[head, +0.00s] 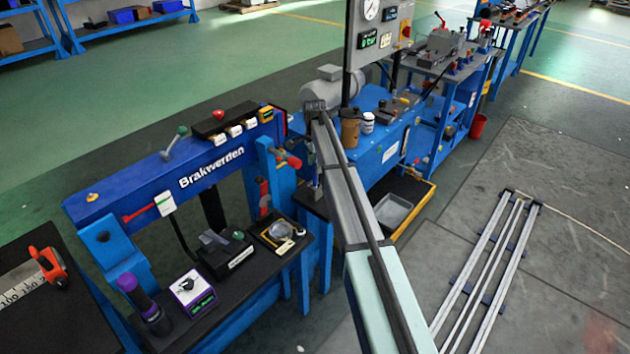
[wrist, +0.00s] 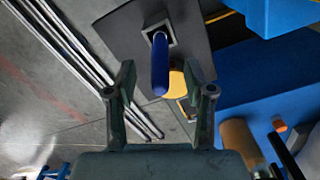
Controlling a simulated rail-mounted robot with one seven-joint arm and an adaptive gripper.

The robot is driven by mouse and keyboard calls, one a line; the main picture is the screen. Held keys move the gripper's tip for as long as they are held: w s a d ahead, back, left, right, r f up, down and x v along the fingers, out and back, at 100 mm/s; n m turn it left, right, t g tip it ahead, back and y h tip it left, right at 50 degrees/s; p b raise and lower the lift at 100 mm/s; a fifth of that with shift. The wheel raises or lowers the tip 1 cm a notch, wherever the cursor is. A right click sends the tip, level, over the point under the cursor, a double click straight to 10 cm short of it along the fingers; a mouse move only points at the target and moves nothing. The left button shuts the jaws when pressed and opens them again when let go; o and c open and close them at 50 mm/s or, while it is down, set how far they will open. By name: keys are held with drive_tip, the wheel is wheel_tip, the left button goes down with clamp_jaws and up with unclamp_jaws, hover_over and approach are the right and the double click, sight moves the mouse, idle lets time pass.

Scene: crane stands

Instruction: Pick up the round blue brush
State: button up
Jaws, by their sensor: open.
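A rounded, elongated blue object (wrist: 160,62), which looks like the round blue brush, shows in the wrist view. It stands at a square grey holder (wrist: 158,32) on a dark plate. My gripper (wrist: 160,72) is open, with one finger on each side of the blue object in the picture. Nothing is held; I cannot tell how far the fingertips are from it. In the head view my arm runs up the middle, and I cannot make out the brush or the fingers there.
A blue bench (head: 375,150) carries a brown cup (head: 350,128) and a white can (head: 367,122). The blue Brakwerden frame (head: 170,180) stands left, with a black shelf of tools below it. Metal rails (head: 480,270) lie on the floor at right. A yellow-rimmed tray (head: 425,205) sits beside the bench.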

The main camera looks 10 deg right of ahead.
sight(315, 186)
wheel_tip(315, 186, down, 4)
drive_tip(key=shift+r, duration=0.25)
drive_tip(key=shift+c, duration=0.3)
clamp_jaws()
drive_tip(key=shift+r, duration=0.1)
